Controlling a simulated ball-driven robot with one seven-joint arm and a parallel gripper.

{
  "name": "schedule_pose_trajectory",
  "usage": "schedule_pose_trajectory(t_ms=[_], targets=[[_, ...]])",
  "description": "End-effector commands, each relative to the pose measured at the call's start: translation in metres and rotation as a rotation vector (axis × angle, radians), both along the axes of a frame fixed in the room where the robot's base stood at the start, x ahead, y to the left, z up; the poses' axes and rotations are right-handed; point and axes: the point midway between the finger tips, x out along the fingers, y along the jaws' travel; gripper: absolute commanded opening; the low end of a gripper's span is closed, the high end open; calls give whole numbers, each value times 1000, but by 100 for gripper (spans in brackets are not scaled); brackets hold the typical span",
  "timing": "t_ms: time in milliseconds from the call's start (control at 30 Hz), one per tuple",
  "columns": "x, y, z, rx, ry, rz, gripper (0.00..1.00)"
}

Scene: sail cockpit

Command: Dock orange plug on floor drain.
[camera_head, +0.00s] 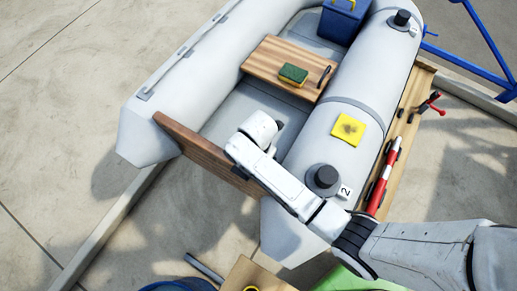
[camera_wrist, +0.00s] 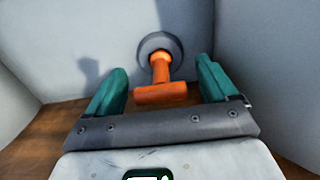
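In the wrist view, the orange plug (camera_wrist: 160,92) has a crossbar handle at the near end and a short stem. Its stem runs to a dark grey round ring (camera_wrist: 148,45), which looks like the floor drain; I cannot tell whether the plug is seated in it. My gripper (camera_wrist: 160,67) is open, its two teal fingers standing on either side of the plug with gaps to the handle. In the head view, my arm reaches over the wooden transom (camera_head: 208,154) into the grey inflatable boat (camera_head: 183,80); fingers, plug and drain are hidden there.
The wooden transom and inflated tubes enclose the space around my gripper. A wooden seat (camera_head: 262,60) with a green and yellow sponge (camera_head: 293,74) crosses the boat ahead. A blue box (camera_head: 343,20) stands farther off. A yellow patch (camera_head: 348,129) lies on the right tube.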

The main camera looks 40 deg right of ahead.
Motion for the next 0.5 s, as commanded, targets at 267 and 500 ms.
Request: schedule_pose_trajectory(t_ms=[267,500], targets=[[0,0,0,0,0,0,99],[0,0,11,0,-1,0,99]])
